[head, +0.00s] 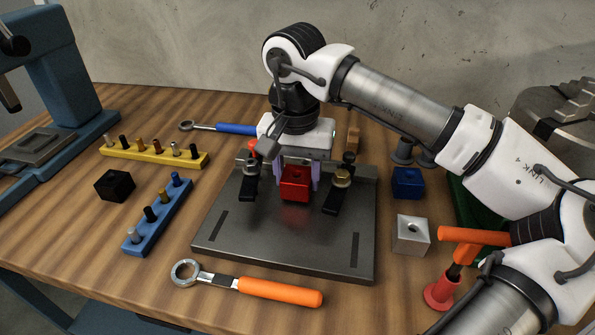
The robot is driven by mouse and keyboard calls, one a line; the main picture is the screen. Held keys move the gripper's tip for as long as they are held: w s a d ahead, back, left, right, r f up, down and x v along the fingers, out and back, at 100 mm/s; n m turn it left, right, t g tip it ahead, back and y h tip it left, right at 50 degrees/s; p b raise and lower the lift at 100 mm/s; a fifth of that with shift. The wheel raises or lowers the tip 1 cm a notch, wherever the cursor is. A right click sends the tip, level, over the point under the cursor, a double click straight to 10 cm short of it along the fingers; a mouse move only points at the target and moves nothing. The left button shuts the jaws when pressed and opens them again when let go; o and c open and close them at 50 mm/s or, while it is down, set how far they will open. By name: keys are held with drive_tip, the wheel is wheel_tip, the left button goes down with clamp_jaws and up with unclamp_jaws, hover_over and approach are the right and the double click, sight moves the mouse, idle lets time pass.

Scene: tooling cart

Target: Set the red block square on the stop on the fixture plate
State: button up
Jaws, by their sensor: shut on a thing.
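The red block (295,188) is between the two purple-grey fingers of my gripper (297,176), which is shut on it. The block is upright, over the rear part of the dark fixture plate (285,250), between two black toe clamps. The plate's raised rear bar (362,172), which looks like the stop, runs behind the block and is partly hidden by my gripper. I cannot tell whether the block touches the bar or rests fully on the plate.
The left clamp (249,188) and right clamp (335,195) flank the block closely. A blue block (407,183) and a silver block (411,235) stand right of the plate. An orange-handled wrench (280,291) lies in front. The plate's front half is clear.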

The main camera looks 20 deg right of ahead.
drive_tip(key=shift+w+f+b, duration=0.1)
drive_tip(key=shift+f+b, duration=0.25)
drive_tip(key=shift+f, duration=0.85)
drive_tip(key=o, duration=1.2)
drive_tip(key=shift+w, duration=0.1)
drive_tip(key=shift+w+a+f, duration=0.1)
drive_tip(key=shift+w+f, duration=0.05)
drive_tip(key=shift+f, duration=0.05)
drive_tip(key=o, duration=0.4)
drive_tip(key=shift+r, duration=0.3)
drive_tip(key=shift+c, duration=0.2)
drive_tip(key=shift+o, duration=0.2)
drive_tip(key=shift+w+d+r+p, duration=0.1)
drive_tip(key=shift+r+p, duration=0.45)
drive_tip(key=shift+w+d+r+p, duration=0.1)
drive_tip(key=shift+r+p, duration=0.4)
drive_tip(key=shift+s+r+p, duration=0.1)
drive_tip(key=shift+r+p, duration=1.1)
drive_tip(key=shift+r, duration=0.8)
